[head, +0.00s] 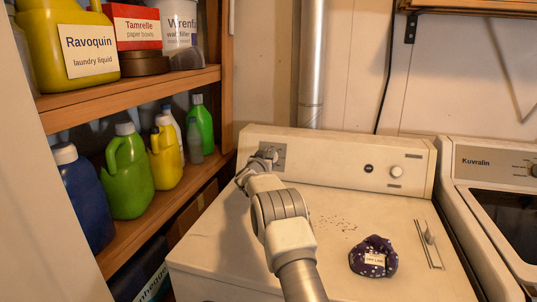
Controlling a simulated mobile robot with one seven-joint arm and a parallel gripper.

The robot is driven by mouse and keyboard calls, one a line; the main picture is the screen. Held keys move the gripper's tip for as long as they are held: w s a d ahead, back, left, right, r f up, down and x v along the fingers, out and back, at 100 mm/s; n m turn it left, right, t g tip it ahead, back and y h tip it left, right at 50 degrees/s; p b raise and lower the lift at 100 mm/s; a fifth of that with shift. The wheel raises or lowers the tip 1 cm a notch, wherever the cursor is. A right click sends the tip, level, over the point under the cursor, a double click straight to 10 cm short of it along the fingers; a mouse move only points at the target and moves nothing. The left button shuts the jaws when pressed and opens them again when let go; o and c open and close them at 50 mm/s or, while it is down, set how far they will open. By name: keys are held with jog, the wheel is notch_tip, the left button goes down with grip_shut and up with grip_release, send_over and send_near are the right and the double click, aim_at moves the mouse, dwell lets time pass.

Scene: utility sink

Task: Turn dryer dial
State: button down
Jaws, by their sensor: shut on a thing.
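The white dryer (215,250) stands in the middle of the head view with a raised control panel (325,158) at its back. My arm reaches over the dryer top to the panel's left end. My gripper (268,155) is there, small in the picture, shut on the dryer dial (273,153) in front of a grey plate. My gripper and wrist hide most of the dial, so its pointer and setting cannot be read. A second, round white knob (397,172) sits free at the panel's right end.
A dark dotted pouch (373,258) and a thin metal rack-like item (430,243) lie on the dryer top. Small dark specks lie behind the pouch. A wooden shelf (130,88) with several bottles stands close on the left. A second machine (492,160) stands on the right.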

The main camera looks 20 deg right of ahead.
jog(key=shift+m+p, duration=0.35)
jog(key=shift+m, duration=0.15)
jog(key=m+p, duration=0.1)
jog(key=m, duration=0.1)
jog(key=m+g+h, duration=0.1)
jog(key=m, duration=0.1)
jog(key=m+g+h+p, duration=0.1)
jog(key=shift+s+d+m+p, duration=0.25)
jog(key=shift+m+p, duration=0.1)
jog(key=shift+m, duration=0.05)
jog(key=m+g, duration=0.1)
jog(key=m, duration=0.1)
jog(key=m+g+p, duration=0.1)
jog(key=m, duration=0.1)
jog(key=shift+s+d+f+h, duration=0.15)
jog(key=shift+f+h, duration=0.05)
jog(key=shift+h, duration=0.1)
jog(key=shift+s+f+m+g+p, duration=0.15)
jog(key=shift+m+p, duration=0.15)
jog(key=shift+m, duration=0.35)
jog(key=shift+w+m+g+p, duration=0.15)
jog(key=shift+m+p, duration=0.15)
jog(key=shift+m, duration=0.35)
jog(key=shift+s+f+m+g+p, duration=0.15)
jog(key=shift+m+g+p, duration=0.15)
jog(key=shift+m, duration=0.3)
jog(key=c, duration=0.8)
grip_release()
jog(key=shift+r, duration=0.2)
